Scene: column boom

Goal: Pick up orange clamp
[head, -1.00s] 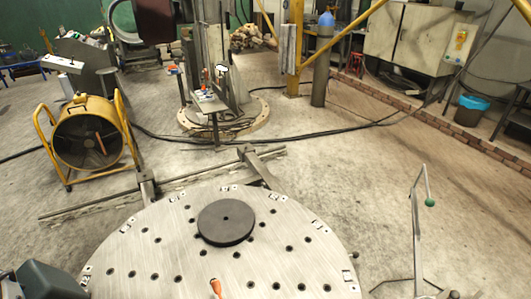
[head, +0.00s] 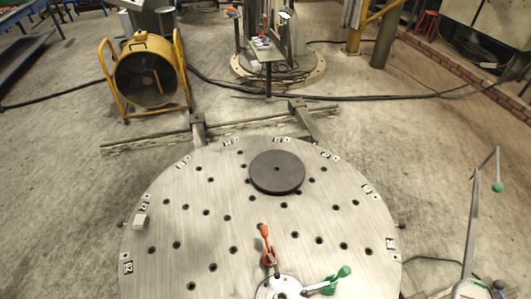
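The orange clamp (head: 267,245) stands on the round steel table at the front, a little right of the picture's middle. Its orange handle points up and its lower part meets a pale round piece (head: 280,287) at the bottom edge. A clamp with a green handle (head: 338,280) lies just right of it, its silver arm reaching toward the same round piece. The bottom of this group is cut off by the picture edge. Neither of my grippers shows in the head view.
The round table (head: 180,230) has several holes and carries a dark disc (head: 276,172) behind the clamps. A small white block (head: 140,221) sits near its left rim. A yellow fan (head: 148,75) stands behind left. A stand with a green knob (head: 498,187) is at the right.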

